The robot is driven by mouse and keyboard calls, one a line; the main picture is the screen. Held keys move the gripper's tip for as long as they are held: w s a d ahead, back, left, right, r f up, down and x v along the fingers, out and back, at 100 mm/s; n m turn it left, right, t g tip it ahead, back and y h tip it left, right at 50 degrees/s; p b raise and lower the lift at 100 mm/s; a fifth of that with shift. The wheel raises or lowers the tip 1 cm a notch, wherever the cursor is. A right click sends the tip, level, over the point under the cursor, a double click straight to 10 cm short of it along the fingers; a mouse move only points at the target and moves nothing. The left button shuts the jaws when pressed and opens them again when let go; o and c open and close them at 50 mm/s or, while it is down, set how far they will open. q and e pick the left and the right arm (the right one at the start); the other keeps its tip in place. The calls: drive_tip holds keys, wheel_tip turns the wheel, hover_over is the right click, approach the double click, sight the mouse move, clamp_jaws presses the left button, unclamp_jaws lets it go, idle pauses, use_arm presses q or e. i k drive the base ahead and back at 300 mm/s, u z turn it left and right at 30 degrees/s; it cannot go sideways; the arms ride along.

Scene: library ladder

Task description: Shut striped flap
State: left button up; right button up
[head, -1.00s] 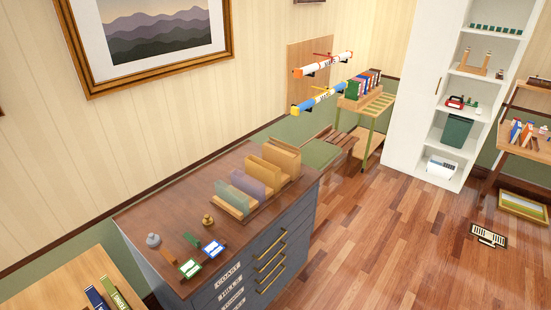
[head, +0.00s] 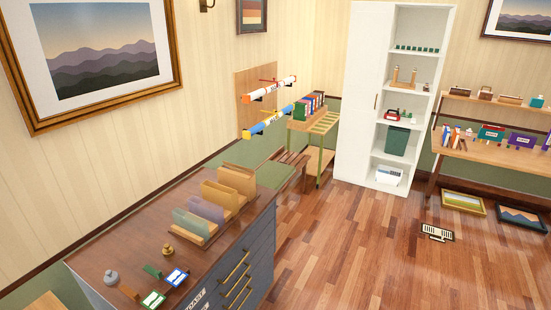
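I cannot make out a striped flap in the head view. A tall white cabinet (head: 364,100) stands at the back with a closed-looking plain door on its left and open shelves on its right. A dark grey drawer cabinet (head: 262,245) with a brown top stands at the lower left. Neither of my grippers shows.
The drawer cabinet's top carries a file sorter (head: 205,215), stamps and cards. A slatted cart (head: 318,125) holds books. A shelf unit (head: 490,150) stands right, framed pictures (head: 463,203) below. The wooden floor (head: 350,255) is mostly clear.

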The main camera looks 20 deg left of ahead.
sight(239, 167)
drive_tip(key=z, duration=0.35)
drive_tip(key=i, duration=1.15)
drive_tip(key=z, duration=0.05)
